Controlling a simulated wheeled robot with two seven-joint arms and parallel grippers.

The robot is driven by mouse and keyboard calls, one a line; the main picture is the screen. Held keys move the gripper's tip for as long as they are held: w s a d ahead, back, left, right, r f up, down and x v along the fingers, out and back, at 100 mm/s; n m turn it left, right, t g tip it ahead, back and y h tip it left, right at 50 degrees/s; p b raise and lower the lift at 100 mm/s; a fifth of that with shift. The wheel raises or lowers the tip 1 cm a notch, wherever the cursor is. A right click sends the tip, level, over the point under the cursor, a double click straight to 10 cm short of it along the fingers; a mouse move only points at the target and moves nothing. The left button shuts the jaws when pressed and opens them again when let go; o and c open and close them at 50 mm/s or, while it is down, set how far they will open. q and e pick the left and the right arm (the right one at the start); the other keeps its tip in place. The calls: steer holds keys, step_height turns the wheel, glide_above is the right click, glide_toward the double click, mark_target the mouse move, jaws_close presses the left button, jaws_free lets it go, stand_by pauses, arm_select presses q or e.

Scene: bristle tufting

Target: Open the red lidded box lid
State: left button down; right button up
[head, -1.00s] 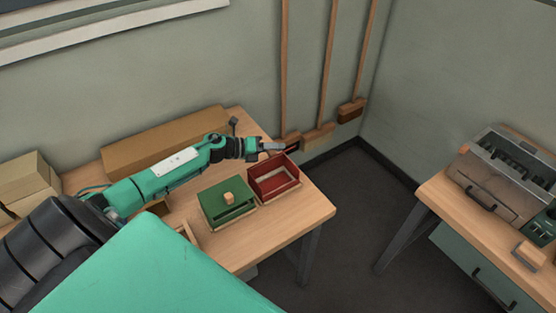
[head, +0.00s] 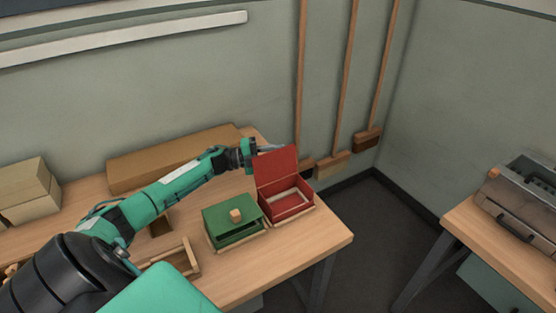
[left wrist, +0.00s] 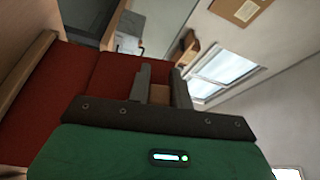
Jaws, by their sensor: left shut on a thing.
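The red lidded box (head: 291,207) stands on the wooden table, its inside showing. Its red lid (head: 277,168) stands raised from the rear edge, its broad face towards the head camera. My left gripper (head: 268,149) is at the lid's upper left, partly hidden behind it. In the left wrist view its two fingers (left wrist: 160,88) are shut on a small wooden knob (left wrist: 159,95), with the dark red lid surface (left wrist: 60,95) beside them. My right gripper is not in view.
A green box (head: 232,228) with a wooden knob stands just left of the red box. An open wooden tray (head: 190,258) is nearer the front. A long cardboard box (head: 165,160) lies along the wall behind my arm. Table is clear in front of the red box.

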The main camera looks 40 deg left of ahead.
arm_select(q)
steer(key=shift+w+a+f+n+t+b, duration=0.15)
steer(key=shift+a+f+n+t+b, duration=0.2)
steer(key=shift+n, duration=0.35)
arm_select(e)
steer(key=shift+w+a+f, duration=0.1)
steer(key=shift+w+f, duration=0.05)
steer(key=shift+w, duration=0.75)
arm_select(q)
steer(key=c, duration=1.2)
jaws_free()
steer(key=shift+c, duration=0.2)
